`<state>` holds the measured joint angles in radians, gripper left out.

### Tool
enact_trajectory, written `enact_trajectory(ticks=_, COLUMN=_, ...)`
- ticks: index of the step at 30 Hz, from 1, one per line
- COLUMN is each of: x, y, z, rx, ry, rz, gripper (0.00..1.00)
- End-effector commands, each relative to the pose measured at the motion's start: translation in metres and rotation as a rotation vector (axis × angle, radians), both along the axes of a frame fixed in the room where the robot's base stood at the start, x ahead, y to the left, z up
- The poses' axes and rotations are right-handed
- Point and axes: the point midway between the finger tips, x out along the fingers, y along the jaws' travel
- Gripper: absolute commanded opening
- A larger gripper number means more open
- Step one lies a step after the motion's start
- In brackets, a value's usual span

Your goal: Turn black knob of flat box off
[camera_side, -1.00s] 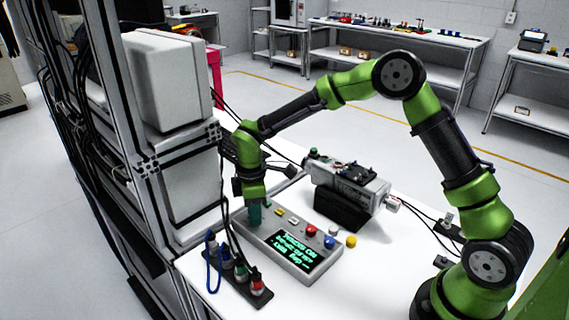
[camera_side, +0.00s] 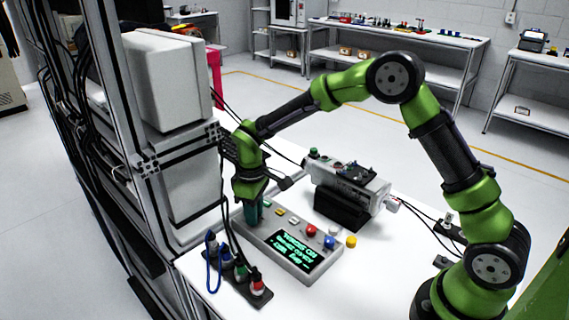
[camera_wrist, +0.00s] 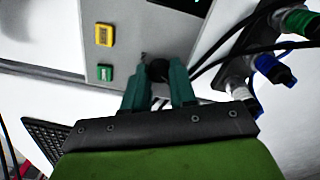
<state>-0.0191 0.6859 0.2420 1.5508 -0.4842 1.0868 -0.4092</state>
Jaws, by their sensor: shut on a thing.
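The flat box (camera_side: 275,247) is a grey control box with a lit green-text screen, lying on the white table. Its black knob (camera_wrist: 157,70) shows in the wrist view between the tips of my green fingers, at the box's end near the yellow and green buttons. My gripper (camera_wrist: 160,82) is shut on the knob, with a finger on each side of it. In the side view my gripper (camera_side: 252,214) points down at the box's far left end and hides the knob. The knob's pointer cannot be made out.
A yellow button (camera_wrist: 104,35) and a green button (camera_wrist: 105,73) sit beside the knob. A connector strip (camera_side: 240,275) with cables stands left of the box. A grey motor unit (camera_side: 345,190) on a black stand is behind it.

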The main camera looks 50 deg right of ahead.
Motion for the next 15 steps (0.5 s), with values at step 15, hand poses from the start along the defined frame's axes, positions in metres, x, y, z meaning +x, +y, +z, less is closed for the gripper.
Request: enact_trajectory(ticks=15, x=0.0006, y=0.0006, z=0.0005, rx=0.001, ry=-0.003, rz=-0.229, gripper=0.00)
